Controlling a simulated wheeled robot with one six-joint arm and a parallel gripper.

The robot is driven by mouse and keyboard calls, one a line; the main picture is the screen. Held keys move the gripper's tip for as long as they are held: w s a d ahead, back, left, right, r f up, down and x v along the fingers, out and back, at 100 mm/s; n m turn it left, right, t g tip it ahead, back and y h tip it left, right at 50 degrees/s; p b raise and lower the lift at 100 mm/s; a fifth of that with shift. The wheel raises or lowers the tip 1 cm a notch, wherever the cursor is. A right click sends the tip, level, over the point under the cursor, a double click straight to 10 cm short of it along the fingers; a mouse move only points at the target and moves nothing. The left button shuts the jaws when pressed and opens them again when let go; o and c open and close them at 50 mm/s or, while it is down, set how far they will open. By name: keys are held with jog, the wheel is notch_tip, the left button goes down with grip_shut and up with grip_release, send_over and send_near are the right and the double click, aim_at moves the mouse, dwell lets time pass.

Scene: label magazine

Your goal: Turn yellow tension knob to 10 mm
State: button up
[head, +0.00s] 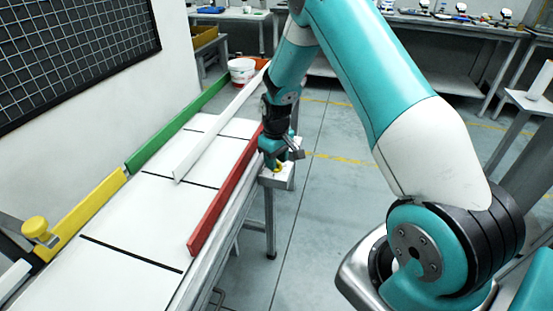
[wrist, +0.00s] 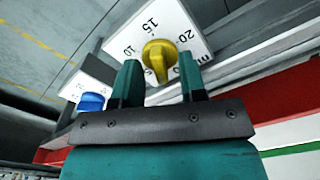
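The yellow tension knob (wrist: 158,56) sits on a white dial plate (wrist: 118,32) printed with 10, 15, 20 and mm. The 10 is to the knob's left, 15 above it and 20 to its upper right. The knob's raised grip runs roughly up and down in the wrist view. My gripper (wrist: 160,68) is open, its two teal fingers either side of the knob's lower part. I cannot tell whether they touch it. In the head view my gripper (head: 280,160) points down over the dial box (head: 283,181), largely hiding the yellow knob (head: 278,168).
A blue knob (wrist: 92,102) is on a neighbouring plate at left. A red rail (head: 222,195) runs beside the box along the white table (head: 150,205). A green rail (head: 178,125) and yellow rail with a larger yellow knob (head: 37,228) line the far side.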

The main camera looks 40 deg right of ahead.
jog(key=shift+f, duration=0.15)
jog(key=shift+c, duration=0.4)
grip_shut()
